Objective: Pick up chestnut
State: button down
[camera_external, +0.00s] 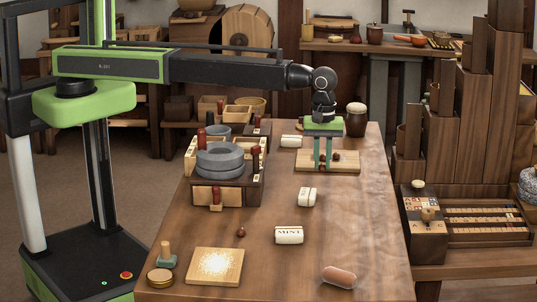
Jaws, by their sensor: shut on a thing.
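My gripper (322,166) points straight down over a wooden board (347,164) at the far part of the table. Its green fingers are shut on a small brown chestnut (322,168), low at the board; I cannot tell whether the chestnut touches the board. Another small brown chestnut-like thing (336,156) lies on the board just right of the fingers. A separate small brown round thing (241,232) lies alone on the table nearer the camera.
A quern (219,160) with stacked grey stones stands left of the board. White labelled sacks (289,235) lie mid-table. A dark jar (356,124) stands behind the board. A pink-brown capsule-shaped thing (339,277) and a flour-dusted board (231,268) lie in front. The table's right side is mostly clear.

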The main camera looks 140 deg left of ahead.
jog(key=d+r+p, duration=0.5)
jog(key=d+r, duration=0.1)
jog(key=d, duration=0.5)
jog(key=shift+s+d+r+p, duration=0.3)
jog(key=shift+r, duration=0.05)
